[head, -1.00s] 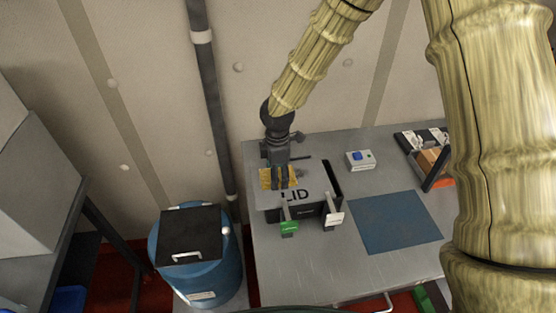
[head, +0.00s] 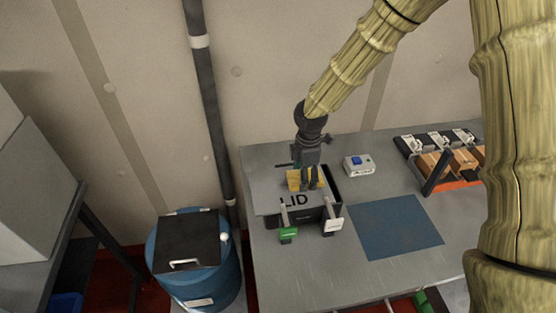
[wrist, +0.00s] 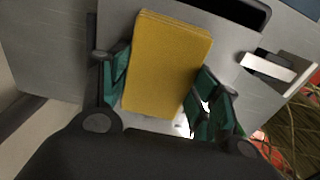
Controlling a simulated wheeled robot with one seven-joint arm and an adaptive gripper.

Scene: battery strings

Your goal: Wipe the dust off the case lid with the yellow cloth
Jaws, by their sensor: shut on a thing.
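The case (head: 308,217) stands on the grey bench, with a flat grey lid (head: 268,202) on top marked "LID". My gripper (head: 312,186) is over the back right part of the lid, pointing down. It is shut on the yellow cloth (head: 293,181), which lies flat at the lid's surface. In the wrist view the folded cloth (wrist: 168,62) sits between my two green-padded fingers (wrist: 160,88), with the grey lid around it. I cannot make out dust on the lid, and the cloth hides part of it.
A green tag (head: 288,234) and a white tag (head: 333,225) stick out at the case's front. A blue mat (head: 395,226) lies to the right. Behind it is a small box with a blue button (head: 359,166), and a rack (head: 437,178) stands further right. A blue drum (head: 205,283) stands left of the bench.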

